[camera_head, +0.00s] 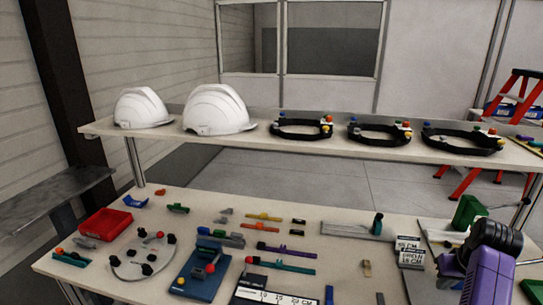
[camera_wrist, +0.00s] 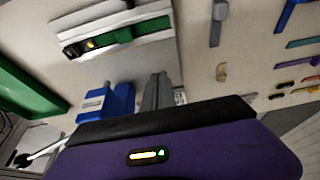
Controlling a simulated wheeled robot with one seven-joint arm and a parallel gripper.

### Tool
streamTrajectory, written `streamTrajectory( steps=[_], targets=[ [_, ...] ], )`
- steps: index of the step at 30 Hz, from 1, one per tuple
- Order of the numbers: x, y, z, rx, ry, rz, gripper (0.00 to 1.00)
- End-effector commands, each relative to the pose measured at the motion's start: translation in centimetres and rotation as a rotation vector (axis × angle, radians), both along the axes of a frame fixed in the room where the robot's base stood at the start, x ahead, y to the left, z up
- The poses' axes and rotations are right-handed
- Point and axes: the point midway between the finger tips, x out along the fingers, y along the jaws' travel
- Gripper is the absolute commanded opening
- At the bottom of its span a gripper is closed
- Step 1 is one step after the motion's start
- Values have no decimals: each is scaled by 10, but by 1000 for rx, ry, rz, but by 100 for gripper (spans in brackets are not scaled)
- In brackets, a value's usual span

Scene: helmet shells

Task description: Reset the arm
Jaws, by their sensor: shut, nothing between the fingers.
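My purple and black arm (camera_head: 490,265) is at the right front of the workbench in the head view, folded over the bench's right end. Its fingertips are hidden there. In the wrist view, my gripper (camera_wrist: 157,82) shows as two grey fingers side by side beyond the purple body. It is shut with nothing between the fingers. The bench top and several parts lie beyond it, including a green and white block (camera_wrist: 125,38) and a blue part (camera_wrist: 107,102). I cannot tell how far above the bench the fingers are.
White helmet shells (camera_head: 217,110) and several black headbands (camera_head: 378,134) stand on the raised shelf. A red tray (camera_head: 104,223), a blue fixture (camera_head: 200,272) and many small parts crowd the lower bench (camera_head: 340,270). A green block (camera_head: 470,212) is close to my arm.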

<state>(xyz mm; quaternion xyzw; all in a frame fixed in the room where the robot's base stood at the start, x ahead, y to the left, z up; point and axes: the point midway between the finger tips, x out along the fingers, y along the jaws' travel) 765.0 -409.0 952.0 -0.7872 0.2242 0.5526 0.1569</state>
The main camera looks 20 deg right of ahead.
Motion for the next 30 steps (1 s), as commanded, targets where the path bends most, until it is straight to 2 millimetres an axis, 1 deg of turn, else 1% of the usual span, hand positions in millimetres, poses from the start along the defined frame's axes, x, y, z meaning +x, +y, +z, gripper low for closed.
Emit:
streamTrajectory(
  steps=[2,4,5,7,9,12,14,17,20,23,24,26,30],
  targets=[
    [6,-9,4,-31,-31,-20,0],
    [15,-22,14,-83,-85,-45,0],
    [20,-29,22,-113,-115,-58,0],
    [31,-45,44,-193,-194,-87,0],
    [35,-56,56,-274,-261,-110,0],
    [37,-59,67,-383,-347,-122,0],
    [36,-55,70,-448,-398,-118,0],
    [33,-41,73,-539,-477,-99,0],
    [28,-16,74,-616,-559,-62,0],
    [19,18,73,-673,-642,-13,0],
    [15,32,73,-691,-674,8,0],
    [8,55,72,-710,-721,42,0],
    [-14,112,72,-729,-827,121,0]
  ],
)
